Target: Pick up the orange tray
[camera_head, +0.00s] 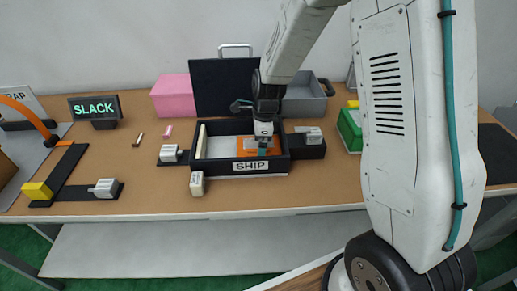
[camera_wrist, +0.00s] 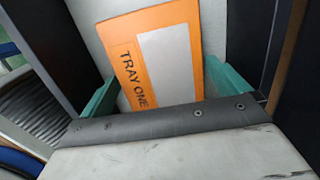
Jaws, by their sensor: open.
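The orange tray (camera_wrist: 129,49), labelled TRAY ONE with a pale panel (camera_wrist: 168,58) on it, lies inside the black-walled fixture marked SHIP (camera_head: 270,167). In the head view part of the orange tray (camera_head: 243,149) shows beside my gripper (camera_head: 263,152), which covers the rest. In the wrist view my gripper (camera_wrist: 162,80) is open, with one teal finger on each side of the tray's near part. The near end of the tray is hidden behind the gripper body. I cannot tell whether the fingers touch it.
A pink box (camera_head: 171,97), a black upright panel (camera_head: 222,87) and a grey bin (camera_head: 305,97) stand behind the fixture. A SLACK sign (camera_head: 95,107) and a lever with a yellow end (camera_head: 37,190) are at left. A green box (camera_head: 349,130) is at right.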

